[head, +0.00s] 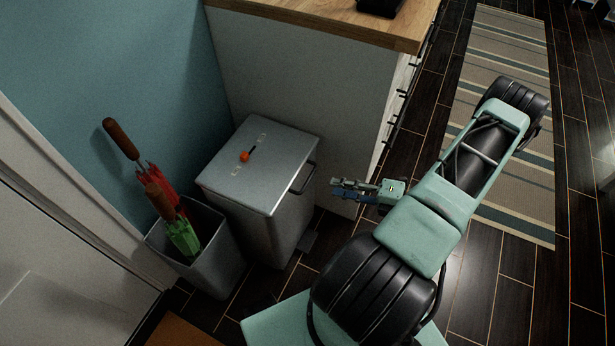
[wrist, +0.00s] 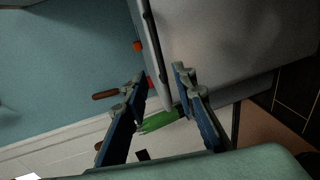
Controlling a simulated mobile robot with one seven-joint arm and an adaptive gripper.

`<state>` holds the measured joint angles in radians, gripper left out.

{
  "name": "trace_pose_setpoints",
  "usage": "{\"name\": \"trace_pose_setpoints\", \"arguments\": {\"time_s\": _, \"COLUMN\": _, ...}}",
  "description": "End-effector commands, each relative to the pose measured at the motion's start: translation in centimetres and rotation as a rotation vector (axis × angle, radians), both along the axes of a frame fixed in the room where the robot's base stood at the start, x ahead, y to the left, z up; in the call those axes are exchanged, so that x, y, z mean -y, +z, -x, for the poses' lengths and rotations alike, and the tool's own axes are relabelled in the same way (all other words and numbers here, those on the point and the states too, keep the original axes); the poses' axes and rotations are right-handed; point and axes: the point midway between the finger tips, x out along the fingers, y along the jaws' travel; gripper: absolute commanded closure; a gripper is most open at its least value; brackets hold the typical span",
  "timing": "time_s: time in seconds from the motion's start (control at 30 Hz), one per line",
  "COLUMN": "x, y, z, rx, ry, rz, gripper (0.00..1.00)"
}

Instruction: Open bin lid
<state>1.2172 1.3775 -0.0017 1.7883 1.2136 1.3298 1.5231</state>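The bin (head: 275,220) is a grey metal box standing in the corner. Its flat lid (head: 225,178) looks shut. A dark handle (head: 303,178) runs along the lid's right edge. My gripper (head: 336,190) is just right of the handle, pointing left at it, apparently with a small gap. In the wrist view my gripper (wrist: 160,80) has its two fingers apart with nothing clearly held. There the dark handle (wrist: 150,30) and the lid's edge run down toward the space between the fingertips, and the bin's grey front (wrist: 220,35) fills the right. Contact cannot be told.
A small orange object (head: 244,156) lies on the lid. A grey umbrella stand (head: 213,262) with red and green umbrellas is left of the bin. A wood-topped cabinet (head: 300,75) stands behind. A striped rug (head: 500,60) lies at right.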

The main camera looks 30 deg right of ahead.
Motion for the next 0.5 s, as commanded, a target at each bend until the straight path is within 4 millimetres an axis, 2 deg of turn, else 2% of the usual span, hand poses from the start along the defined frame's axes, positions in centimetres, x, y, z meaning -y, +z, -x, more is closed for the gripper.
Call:
{"name": "trace_pose_setpoints", "arguments": {"time_s": 0.17, "x": 0.4, "y": -0.4, "z": -0.8, "rx": 0.006, "ry": -0.063, "rz": -0.042, "gripper": 0.75}}
{"name": "trace_pose_setpoints", "arguments": {"time_s": 0.5, "x": -3.3, "y": -1.6, "z": -5.2, "rx": 0.006, "ry": -0.057, "rz": -0.040, "gripper": 0.75}}
